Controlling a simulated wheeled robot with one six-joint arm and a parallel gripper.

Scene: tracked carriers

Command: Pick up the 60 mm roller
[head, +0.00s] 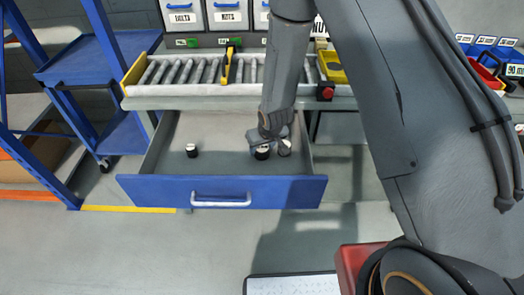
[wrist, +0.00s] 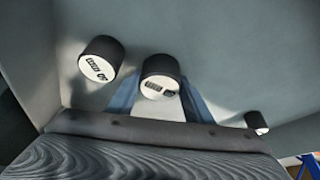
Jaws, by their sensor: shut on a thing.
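Three dark rollers with white labelled end faces are in the open drawer. The middle roller (wrist: 160,77) is at the centre of the wrist view, between my gripper's blue fingers (wrist: 160,98). In the head view my gripper (head: 266,140) reaches down into the drawer and is shut on this roller (head: 262,153), partly covering it. A second roller (wrist: 99,60) is close beside it, to the right in the head view (head: 285,149). A third roller (wrist: 256,122) stands apart at the drawer's left in the head view (head: 192,150). The labels are too blurred to read surely.
The grey drawer with a blue front (head: 150,190) is pulled out below a roller conveyor (head: 190,72). A blue cart (head: 100,52) stands at the left. Blue and red bins (head: 490,55) are at the right. The drawer floor is clear between the left roller and my gripper.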

